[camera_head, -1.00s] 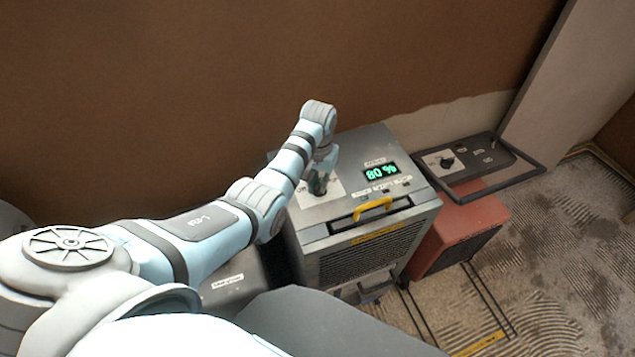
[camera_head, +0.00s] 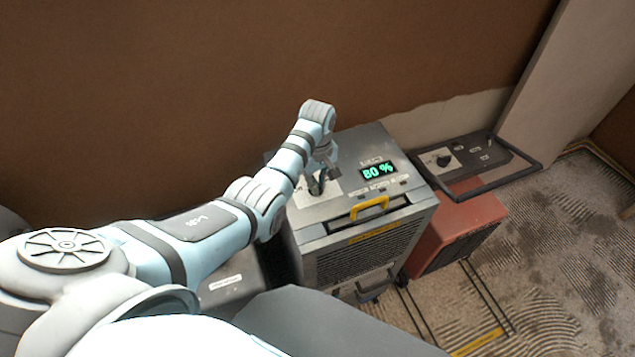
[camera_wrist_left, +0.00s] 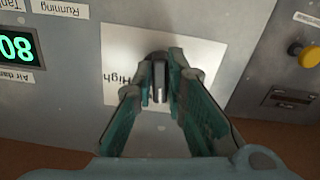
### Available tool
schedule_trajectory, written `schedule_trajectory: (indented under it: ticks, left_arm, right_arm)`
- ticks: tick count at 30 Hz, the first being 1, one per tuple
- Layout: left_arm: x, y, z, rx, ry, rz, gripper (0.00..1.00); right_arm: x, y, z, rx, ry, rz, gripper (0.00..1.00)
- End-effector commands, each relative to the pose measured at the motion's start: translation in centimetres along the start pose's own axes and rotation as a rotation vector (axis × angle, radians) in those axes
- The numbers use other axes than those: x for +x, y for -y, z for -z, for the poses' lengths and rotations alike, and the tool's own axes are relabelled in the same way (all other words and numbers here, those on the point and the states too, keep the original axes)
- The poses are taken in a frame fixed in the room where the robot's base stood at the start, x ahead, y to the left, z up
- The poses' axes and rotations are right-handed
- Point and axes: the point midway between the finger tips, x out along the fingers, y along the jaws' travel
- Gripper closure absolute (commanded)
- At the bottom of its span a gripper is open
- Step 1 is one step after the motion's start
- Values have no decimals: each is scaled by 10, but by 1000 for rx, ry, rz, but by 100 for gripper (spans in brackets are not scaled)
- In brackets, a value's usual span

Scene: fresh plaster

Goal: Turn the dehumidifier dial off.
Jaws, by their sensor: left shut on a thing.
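In the head view my left gripper (camera_head: 318,184) is over the plate and hides most of the dial. My right gripper is not in view.
A red machine (camera_head: 458,230) with a black-framed control panel stands to the right. A brown wall (camera_head: 200,90) is close behind. A yellow button (camera_wrist_left: 304,55) shows in the left wrist view.

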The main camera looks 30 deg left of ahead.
Motion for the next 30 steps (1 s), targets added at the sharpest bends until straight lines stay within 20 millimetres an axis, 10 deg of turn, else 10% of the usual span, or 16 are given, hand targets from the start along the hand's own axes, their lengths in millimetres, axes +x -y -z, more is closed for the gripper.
schedule_trajectory:
  ticks: [30]
  left_arm:
    - [0, -2, 4, -830, -8, 1, 100]
  right_arm:
    - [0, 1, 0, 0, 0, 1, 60]
